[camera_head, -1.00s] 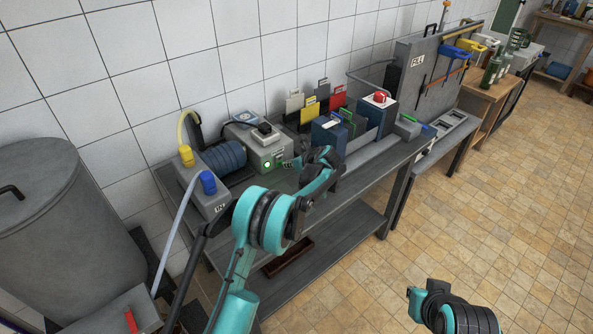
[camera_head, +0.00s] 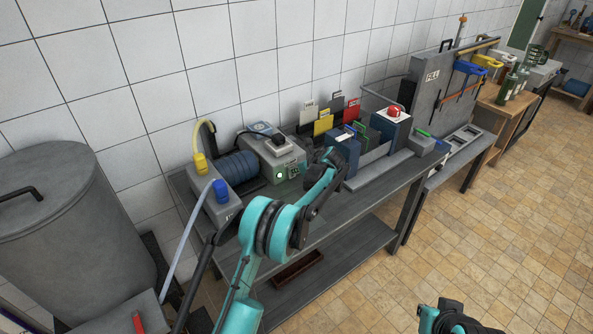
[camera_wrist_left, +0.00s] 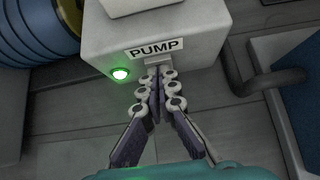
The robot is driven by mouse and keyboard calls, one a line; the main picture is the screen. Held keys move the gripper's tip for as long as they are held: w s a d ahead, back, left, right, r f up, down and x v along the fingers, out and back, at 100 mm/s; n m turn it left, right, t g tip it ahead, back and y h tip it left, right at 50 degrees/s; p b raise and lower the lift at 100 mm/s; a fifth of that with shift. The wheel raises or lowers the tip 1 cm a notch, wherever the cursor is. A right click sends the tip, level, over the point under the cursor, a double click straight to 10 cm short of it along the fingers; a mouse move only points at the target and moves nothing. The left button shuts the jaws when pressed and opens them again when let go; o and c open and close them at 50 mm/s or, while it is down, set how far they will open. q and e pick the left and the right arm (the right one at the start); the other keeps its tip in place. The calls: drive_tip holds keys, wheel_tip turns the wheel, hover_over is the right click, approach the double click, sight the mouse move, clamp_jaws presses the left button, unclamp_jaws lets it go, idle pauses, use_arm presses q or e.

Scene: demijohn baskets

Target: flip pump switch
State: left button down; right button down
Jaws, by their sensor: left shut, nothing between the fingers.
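The pump box (camera_head: 268,152) is a grey unit on the workbench, and its front shows in the left wrist view (camera_wrist_left: 185,30) with a label reading PUMP (camera_wrist_left: 152,49). A round green lamp (camera_wrist_left: 120,74) glows below the label's left end; it also shows in the head view (camera_head: 280,175). My left gripper (camera_wrist_left: 159,80) is shut and empty, its fingertips at the box front just under the label. The tips cover most of the switch area, so I cannot tell the switch's position. My right gripper (camera_head: 440,316) is partly cut off at the bottom edge.
A blue ribbed coil (camera_head: 236,167) and a grey block with a blue knob (camera_head: 221,190) stand left of the pump. Coloured cards and a blue box (camera_head: 342,150) stand to its right. A large grey vat (camera_head: 75,225) fills the left. Open tiled floor lies at right.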

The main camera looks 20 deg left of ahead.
use_arm(q)
drive_tip(key=shift+r, duration=0.1)
use_arm(e)
drive_tip(key=shift+r, duration=0.1)
use_arm(q)
drive_tip(key=shift+r+p, duration=0.45)
drive_tip(key=shift+r, duration=0.3)
use_arm(e)
drive_tip(key=shift+r, duration=0.4)
